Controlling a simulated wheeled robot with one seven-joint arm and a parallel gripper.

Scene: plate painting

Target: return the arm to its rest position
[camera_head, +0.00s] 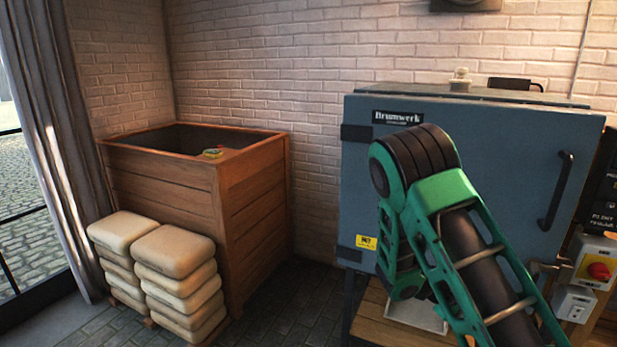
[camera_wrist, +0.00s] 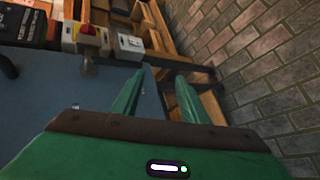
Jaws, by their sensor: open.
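My arm, green and black, rises from the lower right in the head view and bends at a dark joint in front of a blue-grey cabinet (camera_head: 480,165). The head view does not clearly show my fingertips. In the wrist view my gripper (camera_wrist: 157,95) shows two green fingers standing apart, with nothing between them. The cabinet's blue face also shows in the wrist view (camera_wrist: 60,92), to the left of and behind the fingers.
A wooden crate (camera_head: 165,185) stands at the left, with stacked sacks (camera_head: 175,250) before it. A red-knobbed switch box (camera_head: 597,268) and a door handle (camera_head: 556,190) are at the right. Dark floor (camera_head: 290,305) is clear between the sacks and the cabinet.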

